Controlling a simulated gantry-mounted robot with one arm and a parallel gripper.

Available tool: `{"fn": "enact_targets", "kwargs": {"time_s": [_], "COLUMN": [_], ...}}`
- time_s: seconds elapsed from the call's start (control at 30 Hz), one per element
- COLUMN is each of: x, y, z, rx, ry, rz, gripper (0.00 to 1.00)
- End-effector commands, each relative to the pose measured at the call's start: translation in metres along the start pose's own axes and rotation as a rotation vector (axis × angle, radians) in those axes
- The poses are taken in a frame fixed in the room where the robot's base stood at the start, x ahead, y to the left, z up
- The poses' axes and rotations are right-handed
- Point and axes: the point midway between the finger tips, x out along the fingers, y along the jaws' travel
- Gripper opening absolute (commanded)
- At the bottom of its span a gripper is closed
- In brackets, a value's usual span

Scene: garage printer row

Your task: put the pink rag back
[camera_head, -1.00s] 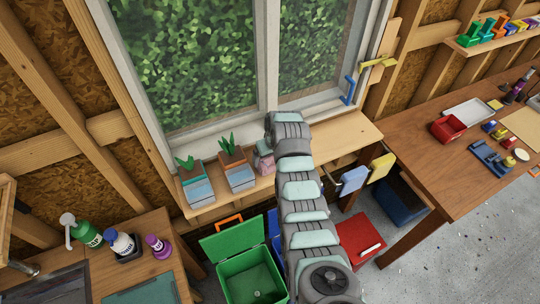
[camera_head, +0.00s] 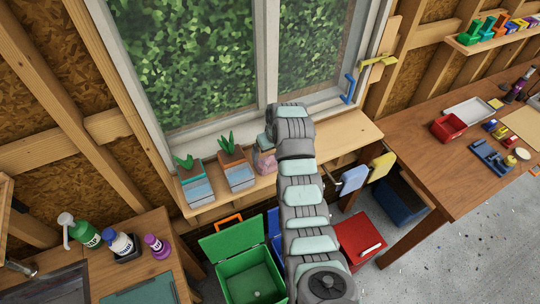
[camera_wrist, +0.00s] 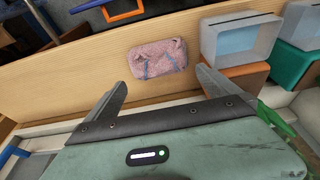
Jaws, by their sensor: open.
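The pink rag (camera_head: 265,163) lies on the wooden sill shelf (camera_head: 340,138) under the window, just right of the planters and partly hidden by my arm in the head view. In the wrist view the pink rag (camera_wrist: 157,58) is a folded, speckled bundle with bluish streaks, lying on bare wood. My gripper (camera_wrist: 162,80) is open and empty, its two fingers spread, with the rag beyond the fingertips and between their lines. The jaws are not touching it in the picture. In the head view my arm hides the gripper.
Two planters (camera_head: 195,187) (camera_head: 236,170) stand close beside the rag. A blue rag (camera_head: 352,180) and a yellow rag (camera_head: 381,167) hang at the sill's right front. A green bin (camera_head: 250,278) and a red box (camera_head: 360,240) stand below. The sill's right part is clear.

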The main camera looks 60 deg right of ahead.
Motion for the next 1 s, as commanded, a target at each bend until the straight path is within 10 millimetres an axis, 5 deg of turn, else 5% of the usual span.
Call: {"fn": "enact_targets", "kwargs": {"time_s": [0.43,1.0], "x": [-0.077,-0.076], "y": [0.001,-0.009], "z": [-0.002,-0.009], "rx": [0.001,-0.011], "ry": [0.004,0.036], "rz": [0.002,0.006], "gripper": [1.0,1.0]}}
